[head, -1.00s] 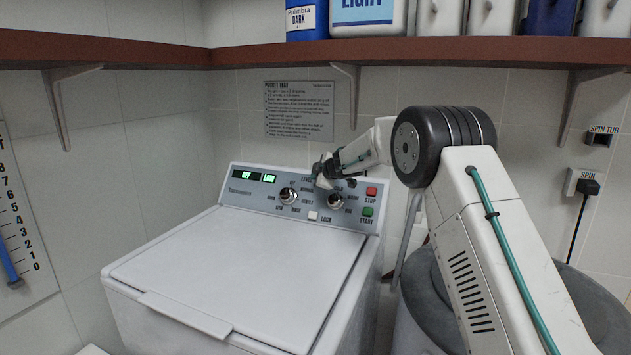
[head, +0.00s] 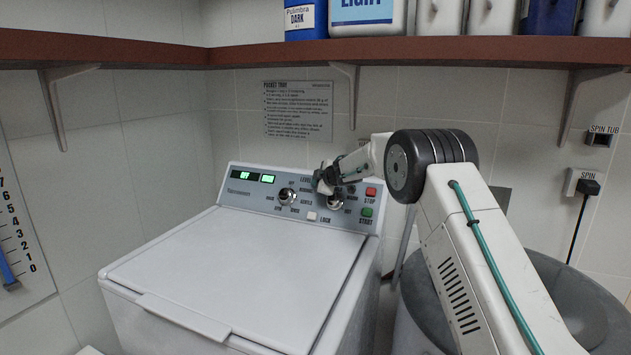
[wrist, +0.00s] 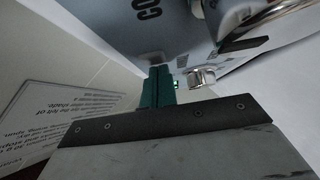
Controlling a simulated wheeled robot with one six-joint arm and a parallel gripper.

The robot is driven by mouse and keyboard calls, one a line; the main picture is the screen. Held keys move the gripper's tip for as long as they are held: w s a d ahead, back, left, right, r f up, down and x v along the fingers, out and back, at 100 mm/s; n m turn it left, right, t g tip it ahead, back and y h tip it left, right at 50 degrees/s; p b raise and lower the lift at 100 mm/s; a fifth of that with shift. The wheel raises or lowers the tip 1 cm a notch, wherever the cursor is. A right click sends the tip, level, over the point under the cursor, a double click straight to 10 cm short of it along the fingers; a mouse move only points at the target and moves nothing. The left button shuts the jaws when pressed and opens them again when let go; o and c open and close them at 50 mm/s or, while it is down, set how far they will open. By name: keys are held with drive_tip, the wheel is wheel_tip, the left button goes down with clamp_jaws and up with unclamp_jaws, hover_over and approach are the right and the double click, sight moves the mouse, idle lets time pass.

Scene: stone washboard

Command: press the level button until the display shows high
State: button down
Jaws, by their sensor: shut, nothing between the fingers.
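The washing machine's control panel (head: 275,200) stands at the back of its white lid. Two small green-lit displays sit at its left, a left one (head: 245,175) and a right one (head: 268,179); their text is too small to read surely now. The LEVEL label (head: 305,180) is partly visible, and my gripper hides the panel just right of it, so I cannot make out the level button. My gripper (head: 322,184) is shut and empty, at or just in front of the panel's upper edge. In the wrist view its teal fingers (wrist: 158,86) are together, close to the panel; contact is unclear.
A left dial (head: 287,196) and a right dial (head: 335,201) flank my gripper's area. Red STOP (head: 370,192), green START (head: 367,212) and white LOCK (head: 312,216) buttons are near. A shelf (head: 420,50) with bottles runs above. A grey tub stands right.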

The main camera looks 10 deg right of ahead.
drive_tip(key=shift+s+d, duration=0.15)
drive_tip(key=shift+d, duration=0.5)
drive_tip(key=s+a+r, duration=0.1)
drive_tip(key=s+r, duration=0.5)
drive_tip(key=s, duration=0.5)
drive_tip(key=shift+r, duration=0.2)
drive_tip(key=shift+s, duration=0.1)
